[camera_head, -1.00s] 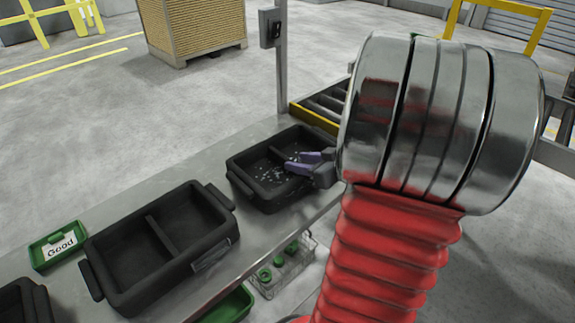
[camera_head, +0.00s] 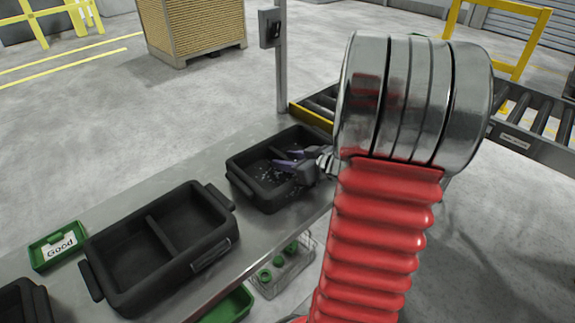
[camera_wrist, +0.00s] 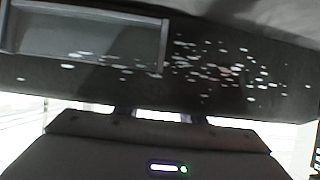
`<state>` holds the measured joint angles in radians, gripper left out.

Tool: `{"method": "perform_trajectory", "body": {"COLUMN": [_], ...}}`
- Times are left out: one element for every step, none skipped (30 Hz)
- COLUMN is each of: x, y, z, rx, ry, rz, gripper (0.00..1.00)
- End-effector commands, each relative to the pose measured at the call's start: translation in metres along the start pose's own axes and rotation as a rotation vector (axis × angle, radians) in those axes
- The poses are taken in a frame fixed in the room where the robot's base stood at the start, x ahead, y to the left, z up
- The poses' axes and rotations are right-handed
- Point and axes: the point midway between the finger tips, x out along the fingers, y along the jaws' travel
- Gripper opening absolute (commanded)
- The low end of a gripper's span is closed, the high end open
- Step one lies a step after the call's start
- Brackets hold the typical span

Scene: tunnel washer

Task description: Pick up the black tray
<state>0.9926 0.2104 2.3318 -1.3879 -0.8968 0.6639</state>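The black tray (camera_head: 247,186) under my gripper is a two-part tray with a divider and white specks inside, on the far end of the grey bench. I cannot tell whether the fingers touch the divider. In the wrist view the speckled tray (camera_wrist: 205,82) fills the upper part, above the dark gripper body; the fingertips are hidden there.
A larger empty black tray (camera_head: 152,216) with a divider sits nearer on the bench. A green "Good" tray (camera_head: 42,262) lies left of it. A post (camera_head: 281,75) and roller conveyor (camera_head: 530,125) stand behind.

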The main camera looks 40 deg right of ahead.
Motion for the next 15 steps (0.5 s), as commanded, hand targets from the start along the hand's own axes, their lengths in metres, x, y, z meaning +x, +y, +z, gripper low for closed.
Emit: {"method": "perform_trajectory", "body": {"x": [0.0007, 0.0006, 0.0005, 0.0004, 0.0003, 0.0003, 0.0003, 0.0002, 0.0002, 0.0002, 0.0002, 0.0001, 0.0001, 0.0001, 0.0001], "y": [0.0000, 0.0000, 0.0001, 0.0001, 0.0001, 0.0001, 0.0001, 0.0000, 0.0000, 0.0000, 0.0000, 0.0000, 0.0000, 0.0000, 0.0000], "z": [0.0001, 0.0001, 0.0000, 0.0000, 0.0001, 0.0000, 0.0001, 0.0001, 0.0001, 0.0001, 0.0001, 0.0001, 0.0000, 0.0001, 0.0000], "rx": [0.000, 0.000, 0.000, 0.000, 0.000, 0.000, 0.000, 0.000, 0.000, 0.000, 0.000, 0.000, 0.000, 0.000, 0.000], "ry": [0.000, 0.000, 0.000, 0.000, 0.000, 0.000, 0.000, 0.000, 0.000, 0.000, 0.000, 0.000, 0.000, 0.000, 0.000], "rz": [0.000, 0.000, 0.000, 0.000, 0.000, 0.000, 0.000, 0.000, 0.000, 0.000, 0.000, 0.000, 0.000, 0.000, 0.000], "gripper": [0.36, 0.36, 0.36, 0.36, 0.36, 0.36, 0.36, 0.36, 0.36, 0.36, 0.36, 0.36, 0.36, 0.36, 0.36]}}
